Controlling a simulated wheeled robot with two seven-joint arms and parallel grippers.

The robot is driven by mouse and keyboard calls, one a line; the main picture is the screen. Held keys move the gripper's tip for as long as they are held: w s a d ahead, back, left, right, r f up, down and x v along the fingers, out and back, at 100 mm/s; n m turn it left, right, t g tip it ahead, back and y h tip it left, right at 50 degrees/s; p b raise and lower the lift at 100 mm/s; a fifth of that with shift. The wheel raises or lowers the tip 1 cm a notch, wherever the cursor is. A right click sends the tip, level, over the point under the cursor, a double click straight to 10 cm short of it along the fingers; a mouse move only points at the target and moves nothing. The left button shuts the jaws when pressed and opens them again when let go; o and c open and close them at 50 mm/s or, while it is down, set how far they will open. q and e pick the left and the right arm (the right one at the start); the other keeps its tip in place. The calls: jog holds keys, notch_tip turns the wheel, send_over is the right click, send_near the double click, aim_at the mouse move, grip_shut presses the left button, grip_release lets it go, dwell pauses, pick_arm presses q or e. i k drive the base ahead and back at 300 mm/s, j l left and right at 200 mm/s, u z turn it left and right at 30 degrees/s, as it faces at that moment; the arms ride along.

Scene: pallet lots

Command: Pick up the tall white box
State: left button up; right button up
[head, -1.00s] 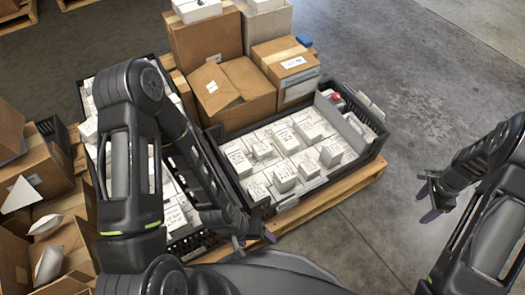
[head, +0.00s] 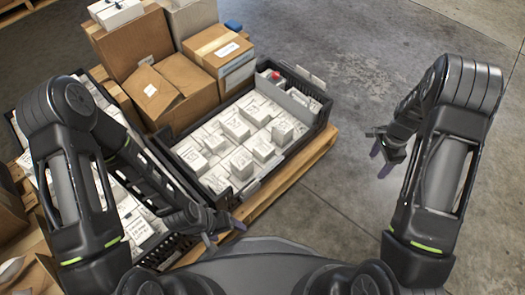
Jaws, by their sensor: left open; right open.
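Several white boxes fill a black crate (head: 296,150) on a wooden pallet. Some stand higher than the rest, such as a white box (head: 242,163) near the crate's front and another white box (head: 282,132) further right. I cannot tell which is the tall white box. My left gripper (head: 222,235) is open and empty, low in front of the crate's near corner. My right gripper (head: 379,143) is open and empty over bare floor, right of the crate and apart from it.
A second black crate of white boxes (head: 140,228) lies left, partly behind my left arm. Brown cartons (head: 187,82) are stacked behind the crates. The pallet (head: 275,190) edge runs along the front. Concrete floor at right is clear.

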aim_at(283, 130)
jog(key=l+u, duration=0.3)
jog(key=u, duration=0.2)
jog(key=k+l+u, duration=0.1)
jog(key=l+u, duration=0.15)
jog(key=u, duration=0.2)
jog(key=k+l+u, duration=0.1)
jog(key=l+u, duration=0.15)
jog(key=u, duration=0.25)
